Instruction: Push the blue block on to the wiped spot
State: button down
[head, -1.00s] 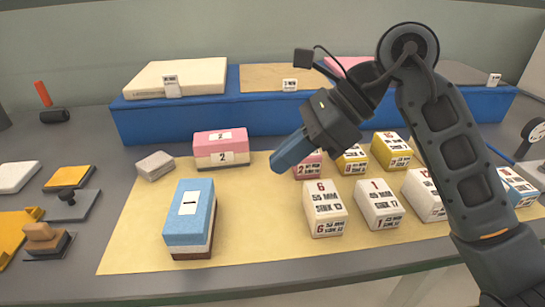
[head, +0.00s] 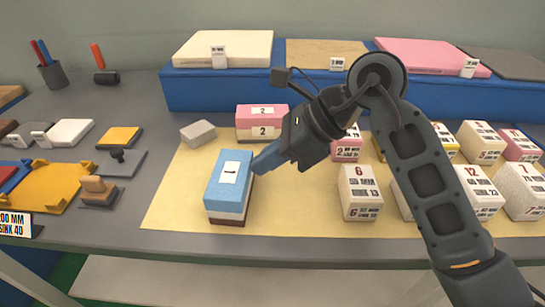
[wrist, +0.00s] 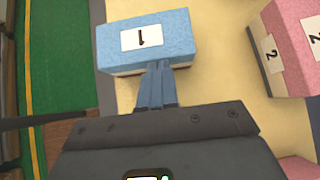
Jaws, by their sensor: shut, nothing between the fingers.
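The blue block (head: 229,180), labelled 1, has a blue top over white and dark brown layers and stands upright on the tan mat (head: 165,215). My gripper (head: 259,164) is shut and empty, its blue fingers at the block's right side in the head view. In the wrist view the shut fingertips (wrist: 158,66) meet the lower edge of the blue block (wrist: 150,40), seemingly touching its side. I cannot make out a wiped spot on the mat.
A pink block (head: 262,123) labelled 2 and a small grey block (head: 198,133) stand behind the blue block. Several labelled white blocks, one marked 6 (head: 360,190), stand to the right. Bare mat lies to the blue block's left. A yellow tray (head: 55,187) is farther left.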

jog(key=shift+a, duration=0.1)
jog(key=a, duration=0.4)
jog(key=a+b, duration=0.1)
jog(key=a, duration=0.4)
jog(key=w+a+b, duration=0.1)
jog(key=a, duration=0.4)
jog(key=shift+a, duration=0.25)
jog(key=shift+w+d, duration=0.1)
